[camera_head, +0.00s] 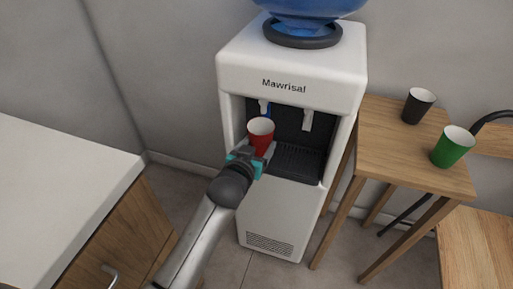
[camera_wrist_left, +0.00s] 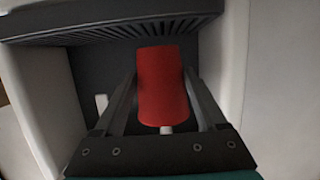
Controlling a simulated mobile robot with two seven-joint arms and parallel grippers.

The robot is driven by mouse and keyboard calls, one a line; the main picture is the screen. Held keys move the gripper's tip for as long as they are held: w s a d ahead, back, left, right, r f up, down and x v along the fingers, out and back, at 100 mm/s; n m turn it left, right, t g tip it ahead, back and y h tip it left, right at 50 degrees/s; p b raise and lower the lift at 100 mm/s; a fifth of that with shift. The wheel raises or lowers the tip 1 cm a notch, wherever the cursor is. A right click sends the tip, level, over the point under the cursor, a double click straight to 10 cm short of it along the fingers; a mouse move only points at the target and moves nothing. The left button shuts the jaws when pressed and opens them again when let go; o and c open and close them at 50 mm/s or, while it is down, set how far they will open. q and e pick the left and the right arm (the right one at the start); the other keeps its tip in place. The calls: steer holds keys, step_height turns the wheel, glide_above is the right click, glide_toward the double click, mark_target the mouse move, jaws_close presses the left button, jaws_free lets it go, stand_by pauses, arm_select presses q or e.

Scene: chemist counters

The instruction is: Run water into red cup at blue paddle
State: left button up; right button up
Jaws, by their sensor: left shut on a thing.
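The red cup (camera_head: 261,134) is upright in the head view, in the front of the dispenser bay. My left gripper (camera_head: 257,151) is shut on it. In the left wrist view the red cup (camera_wrist_left: 162,85) sits between the two fingers of my left gripper (camera_wrist_left: 161,92). The white water dispenser (camera_head: 286,75) has a blue paddle (camera_head: 267,110), partly hidden behind the cup's rim, and a white paddle (camera_head: 307,120) to its right. I cannot tell whether the cup touches the blue paddle. No water stream shows. My right gripper is not in view.
A dark drip grille (camera_head: 297,162) lies at the bottom of the bay. A wooden stool (camera_head: 390,150) on the right bears a black cup (camera_head: 417,105) and a green cup (camera_head: 452,146). A white-topped counter (camera_head: 60,190) stands at the left.

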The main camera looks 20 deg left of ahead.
mark_target(258, 149)
arm_select(q)
steer(key=shift+w, duration=0.15)
steer(key=shift+w+b, duration=0.3)
steer(key=shift+w, duration=0.7)
stand_by(2.0)
steer(key=shift+p+v, duration=0.75)
steer(key=shift+v, duration=0.2)
steer(key=shift+s+f+p, duration=0.15)
steer(key=shift+s+p, duration=0.35)
steer(key=shift+s, duration=0.3)
steer(key=shift+s+f+p, duration=0.15)
steer(key=shift+s+p, duration=0.3)
steer(key=shift+s, duration=0.4)
steer(key=shift+s, duration=0.1)
